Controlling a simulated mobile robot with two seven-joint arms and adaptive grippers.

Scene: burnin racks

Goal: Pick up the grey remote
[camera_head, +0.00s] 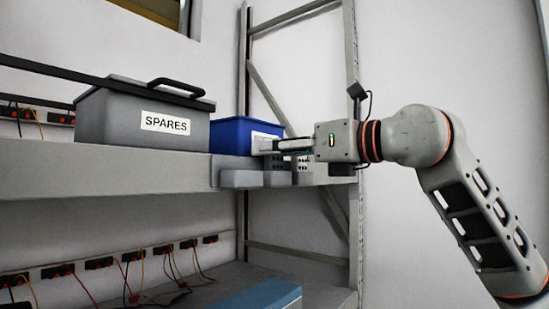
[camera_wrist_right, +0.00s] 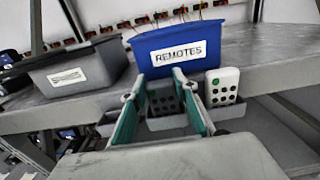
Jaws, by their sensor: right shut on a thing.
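My right gripper (camera_head: 268,147) reaches in from the right at the shelf edge, in front of the blue bin. In the right wrist view, its two green-lined fingers (camera_wrist_right: 163,100) stand on either side of a grey remote (camera_wrist_right: 163,104) with dark buttons and are shut on it. The remote is at the middle of a row of small grey holders (camera_wrist_right: 166,123); I cannot tell whether it is clear of its holder. A white remote (camera_wrist_right: 222,84) stands upright in the holder to the right. My left gripper is not in view.
A blue bin (camera_wrist_right: 160,46) labelled REMOTES stands on the shelf (camera_head: 100,170) just behind the holders. A grey lidded bin (camera_head: 120,120) labelled SPARES is to its left. A grey rack post (camera_head: 353,230) rises close to my right gripper. A blue box (camera_head: 262,296) is below.

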